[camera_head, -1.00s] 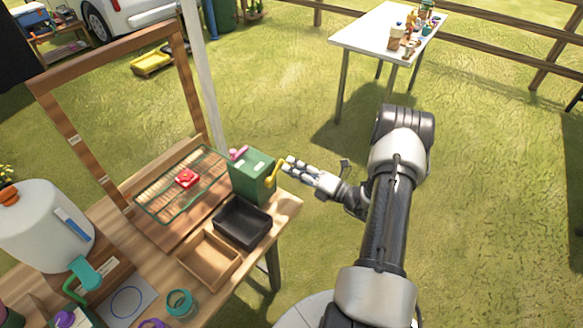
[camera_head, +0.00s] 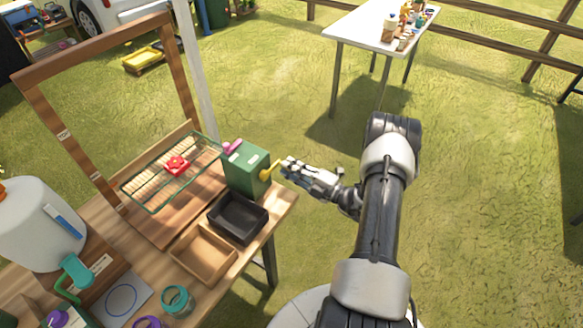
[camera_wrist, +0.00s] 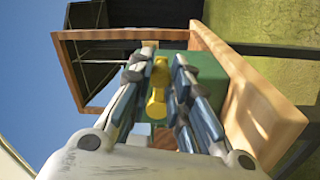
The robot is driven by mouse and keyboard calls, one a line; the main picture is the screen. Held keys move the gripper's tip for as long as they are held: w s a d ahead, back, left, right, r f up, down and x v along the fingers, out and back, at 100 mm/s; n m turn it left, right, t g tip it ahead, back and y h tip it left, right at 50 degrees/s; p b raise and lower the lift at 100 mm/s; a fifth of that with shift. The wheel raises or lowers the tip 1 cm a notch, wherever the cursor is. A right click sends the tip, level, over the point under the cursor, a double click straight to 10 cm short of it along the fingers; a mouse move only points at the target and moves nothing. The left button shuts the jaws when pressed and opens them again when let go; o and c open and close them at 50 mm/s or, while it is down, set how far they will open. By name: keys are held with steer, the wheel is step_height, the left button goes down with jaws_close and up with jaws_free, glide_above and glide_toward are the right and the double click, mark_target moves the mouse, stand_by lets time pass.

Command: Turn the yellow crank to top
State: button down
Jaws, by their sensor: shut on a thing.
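The green box (camera_head: 246,168) stands at the right end of the wooden bench, with the yellow crank (camera_head: 265,174) on its right side. My gripper (camera_head: 284,166) reaches in from the right and is shut on the crank's handle. In the wrist view the yellow crank (camera_wrist: 157,88) lies between the two fingers of my gripper (camera_wrist: 160,72), in front of the green box (camera_wrist: 207,72). The fingers partly hide the crank, and its exact angle is hard to tell.
A black tray (camera_head: 238,234) and a wooden tray (camera_head: 203,270) sit in front of the box. A wire rack (camera_head: 143,199) holds a red piece (camera_head: 176,166). A wooden frame (camera_head: 45,113) rises behind. Open grass lies right of the bench.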

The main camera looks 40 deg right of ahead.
steer(key=shift+a+f, duration=0.1)
stand_by(0.4)
steer(key=c, duration=1.5)
jaws_free()
steer(key=shift+o, duration=0.2)
steer(key=v, duration=1.2)
